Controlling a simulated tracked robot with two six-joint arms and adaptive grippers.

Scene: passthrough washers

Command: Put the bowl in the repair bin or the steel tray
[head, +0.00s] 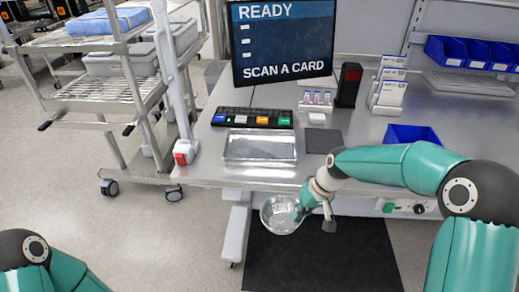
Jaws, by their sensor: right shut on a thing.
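A shiny round bowl (277,215) hangs in front of the table's front edge, above the floor. My right gripper (300,211) is shut on the right side of the bowl. A shallow silver tray (260,158), which looks like the steel tray, lies on the table at the front left, up and left of the bowl and apart from it. A blue open bin (413,130) stands on the table at the right, behind my right arm; I cannot tell whether it is the repair bin. My left gripper is out of view; only part of its arm shows.
The steel table (213,160) holds a keypad (252,118), a dark flat pad (323,141), card holders (388,92) and a black reader (348,85). A monitor (283,40) stands behind. A wire cart (100,95) stands left. A black mat (320,262) covers the floor in front.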

